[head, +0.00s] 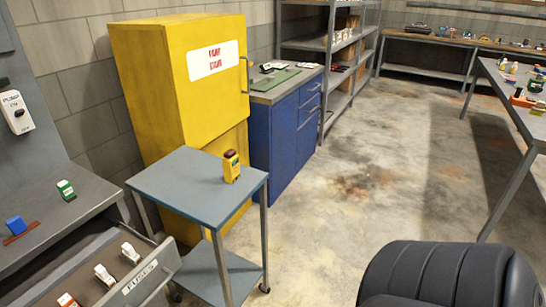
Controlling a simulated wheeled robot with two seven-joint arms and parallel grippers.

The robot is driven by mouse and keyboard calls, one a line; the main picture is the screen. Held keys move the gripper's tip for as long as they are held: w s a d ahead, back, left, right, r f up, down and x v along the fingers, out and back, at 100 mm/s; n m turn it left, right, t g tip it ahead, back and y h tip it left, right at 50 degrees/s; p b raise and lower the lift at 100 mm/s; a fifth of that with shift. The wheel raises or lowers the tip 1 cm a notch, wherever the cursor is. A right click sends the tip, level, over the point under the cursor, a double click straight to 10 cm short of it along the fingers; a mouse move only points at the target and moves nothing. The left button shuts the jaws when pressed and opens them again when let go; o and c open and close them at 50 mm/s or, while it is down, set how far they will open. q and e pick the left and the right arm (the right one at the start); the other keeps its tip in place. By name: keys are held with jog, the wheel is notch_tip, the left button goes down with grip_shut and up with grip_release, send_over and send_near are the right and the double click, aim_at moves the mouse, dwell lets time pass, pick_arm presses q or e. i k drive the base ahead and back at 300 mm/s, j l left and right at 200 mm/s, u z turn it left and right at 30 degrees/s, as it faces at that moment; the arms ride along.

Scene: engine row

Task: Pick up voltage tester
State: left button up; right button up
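A small yellow device with a dark reddish-brown top (231,166), which looks like the voltage tester, stands upright on the cart. It is near the right edge of the blue-grey cart top (185,180). Nothing covers it or touches its sides. Neither of my grippers shows in the head view.
A yellow cabinet (170,90) stands behind the cart, with a blue cabinet (285,135) beside it. At lower left, an open drawer labelled FUSES (142,277) juts toward the cart. A black padded seat (440,275) fills the lower right. Mid-floor is clear.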

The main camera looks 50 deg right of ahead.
aim_at(230, 162)
jog(key=z, duration=1.2)
jog(key=u, duration=1.5)
jog(key=z, duration=1.5)
